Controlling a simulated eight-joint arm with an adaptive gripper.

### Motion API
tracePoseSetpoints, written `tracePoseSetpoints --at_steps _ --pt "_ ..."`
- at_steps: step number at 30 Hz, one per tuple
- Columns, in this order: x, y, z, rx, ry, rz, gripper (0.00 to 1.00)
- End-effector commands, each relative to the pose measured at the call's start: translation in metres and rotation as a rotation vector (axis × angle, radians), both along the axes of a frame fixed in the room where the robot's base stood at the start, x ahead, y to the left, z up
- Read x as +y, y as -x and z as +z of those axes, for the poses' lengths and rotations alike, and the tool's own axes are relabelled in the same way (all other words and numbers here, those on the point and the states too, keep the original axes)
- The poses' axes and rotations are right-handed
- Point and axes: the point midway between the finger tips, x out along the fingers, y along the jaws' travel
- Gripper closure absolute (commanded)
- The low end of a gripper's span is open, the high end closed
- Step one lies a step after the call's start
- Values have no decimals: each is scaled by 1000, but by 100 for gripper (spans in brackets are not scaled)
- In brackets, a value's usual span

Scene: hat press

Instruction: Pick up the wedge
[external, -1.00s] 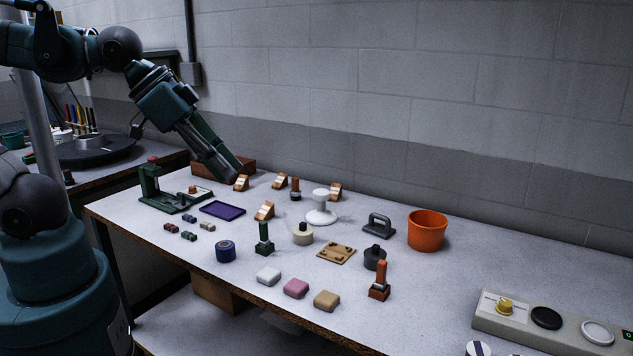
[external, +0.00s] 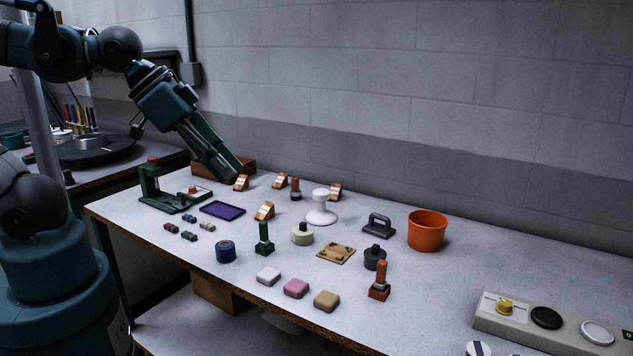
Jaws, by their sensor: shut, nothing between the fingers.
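Several small wooden wedges with pale faces stand on the back part of the table. One wedge (external: 241,183) is right below my gripper's tip, a second wedge (external: 280,181) is to its right, a third wedge (external: 264,212) is nearer the front, and another wedge (external: 335,191) is behind the white stand. My gripper (external: 232,174) reaches down from the upper left, shut and empty. Its tip is just above or behind the nearest wedge; I cannot tell whether they touch.
A brown wooden box (external: 205,169) is behind the gripper. A green press (external: 160,190) and a purple tray (external: 222,210) are left, a white stand (external: 321,210) right. An orange bucket (external: 427,231) stands further right. The table's right part between bucket and control panel (external: 560,322) is clear.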

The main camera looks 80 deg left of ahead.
Motion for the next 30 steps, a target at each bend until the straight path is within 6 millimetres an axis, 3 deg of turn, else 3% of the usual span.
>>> tracePoseSetpoints --at_steps 2,12,30 --pt "0 0 0 0 0 0 100" --pt "0 0 0 0 0 0 59" --pt "10 -9 1 21 3 26 59"
